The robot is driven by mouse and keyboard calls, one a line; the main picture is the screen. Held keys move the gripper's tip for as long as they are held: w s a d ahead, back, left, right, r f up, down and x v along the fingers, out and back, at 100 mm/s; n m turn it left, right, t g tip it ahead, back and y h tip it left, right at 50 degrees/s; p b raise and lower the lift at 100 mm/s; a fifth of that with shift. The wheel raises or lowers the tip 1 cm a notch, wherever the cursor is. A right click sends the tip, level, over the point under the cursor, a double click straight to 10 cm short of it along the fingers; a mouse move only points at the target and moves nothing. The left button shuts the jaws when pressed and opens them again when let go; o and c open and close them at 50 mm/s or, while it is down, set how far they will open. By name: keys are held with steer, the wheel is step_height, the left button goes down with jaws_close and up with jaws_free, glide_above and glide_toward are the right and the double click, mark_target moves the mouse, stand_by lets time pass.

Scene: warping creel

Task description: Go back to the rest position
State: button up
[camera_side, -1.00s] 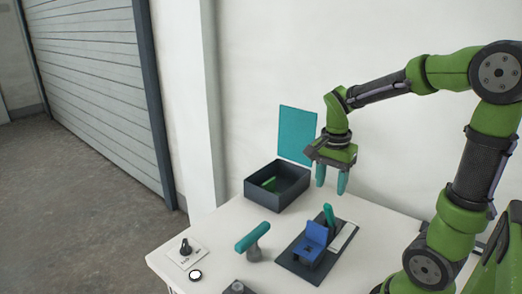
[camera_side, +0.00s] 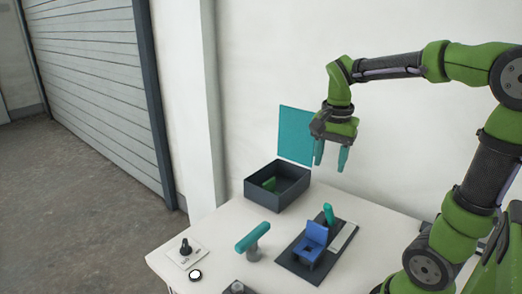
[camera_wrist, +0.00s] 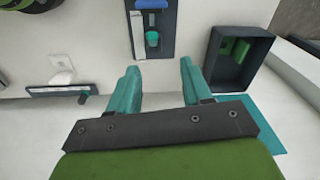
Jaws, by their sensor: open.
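My gripper (camera_side: 331,157) is open and empty, raised above the table with its two teal fingers pointing down. In the wrist view my gripper (camera_wrist: 159,85) shows its fingers apart with nothing between them. The gripper hangs clear of everything below, between the open box and the dark base plate in the side view.
On the white table (camera_side: 215,222) stand a dark open box (camera_side: 290,194) with a raised teal lid (camera_side: 296,134) and green pieces inside, a dark plate (camera_side: 292,263) with a blue block (camera_side: 312,240) and teal piece (camera_side: 328,213), a teal T-handle (camera_side: 253,238) and a black knob (camera_side: 186,246).

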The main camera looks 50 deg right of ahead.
steer(key=s+a+n+t+y, duration=0.2)
steer(key=a+n+t, duration=0.4)
steer(key=a+n, duration=0.6)
steer(key=s+a, duration=0.1)
steer(key=a, duration=0.2)
steer(key=shift+r+t+y, duration=0.3)
